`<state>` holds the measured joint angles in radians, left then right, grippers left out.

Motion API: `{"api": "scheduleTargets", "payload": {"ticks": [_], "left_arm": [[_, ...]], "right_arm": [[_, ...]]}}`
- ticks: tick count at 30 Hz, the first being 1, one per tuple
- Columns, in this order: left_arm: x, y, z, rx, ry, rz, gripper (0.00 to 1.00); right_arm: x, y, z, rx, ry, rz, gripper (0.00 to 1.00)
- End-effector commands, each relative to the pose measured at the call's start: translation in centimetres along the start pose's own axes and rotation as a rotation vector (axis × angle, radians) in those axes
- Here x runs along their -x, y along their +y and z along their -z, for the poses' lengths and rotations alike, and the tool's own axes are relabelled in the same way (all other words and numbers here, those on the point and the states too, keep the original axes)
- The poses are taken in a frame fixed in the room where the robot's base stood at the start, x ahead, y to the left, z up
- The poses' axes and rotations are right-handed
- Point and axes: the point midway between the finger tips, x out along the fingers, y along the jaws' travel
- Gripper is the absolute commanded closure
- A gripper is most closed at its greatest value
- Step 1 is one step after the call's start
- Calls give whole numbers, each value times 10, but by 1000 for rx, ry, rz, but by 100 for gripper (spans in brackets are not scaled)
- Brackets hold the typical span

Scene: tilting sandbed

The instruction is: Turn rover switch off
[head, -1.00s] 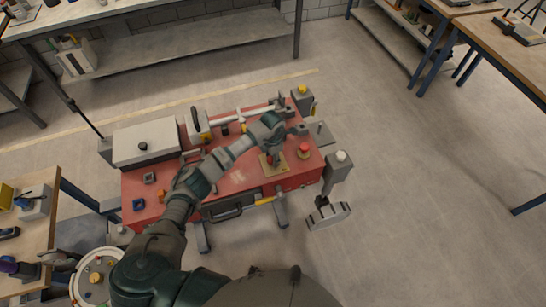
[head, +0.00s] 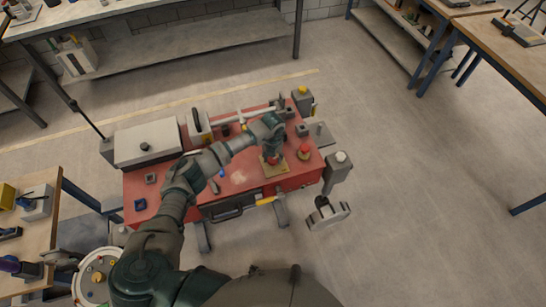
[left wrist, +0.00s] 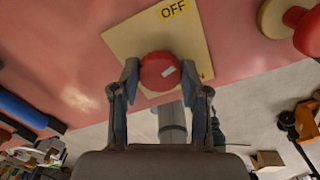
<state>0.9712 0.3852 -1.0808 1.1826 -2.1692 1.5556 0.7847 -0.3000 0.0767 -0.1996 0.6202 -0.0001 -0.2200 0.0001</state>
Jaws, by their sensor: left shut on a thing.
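The rover (head: 240,180) is a red-topped wheeled cart in the middle of the head view. Its switch is a round red knob (left wrist: 159,71) with a small white mark, on a pale yellow plate (left wrist: 125,40) with a yellow OFF label (left wrist: 173,9). The plate also shows in the head view (head: 281,171). My left gripper (left wrist: 130,80) points down at the plate, one finger on each side of the knob, shut on it. In the head view the left gripper (head: 272,152) partly hides the knob. My right gripper is not in view.
A red mushroom button (head: 304,150) sits right of the plate, close to the gripper. A grey box (head: 146,144), a white rod (head: 225,117) and small blocks stand on the rover top. Benches stand left, behind and right; the floor at right is clear.

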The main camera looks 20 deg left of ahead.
Motion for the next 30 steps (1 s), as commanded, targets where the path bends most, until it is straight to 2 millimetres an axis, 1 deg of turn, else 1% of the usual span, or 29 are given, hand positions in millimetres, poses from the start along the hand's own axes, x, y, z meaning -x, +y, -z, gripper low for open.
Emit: {"api": "scheduleTargets", "payload": {"ticks": [1,6,15,22,30], "left_arm": [[-4,1,3,42,10,-6,90],[-4,1,3,190,9,-5,90],[-4,0,4,384,10,-6,90],[-5,0,4,462,10,-5,90],[-5,0,4,487,10,-5,90]], "right_arm": [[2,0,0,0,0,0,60],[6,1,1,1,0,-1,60],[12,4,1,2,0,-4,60],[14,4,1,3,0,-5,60],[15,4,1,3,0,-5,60]]}}
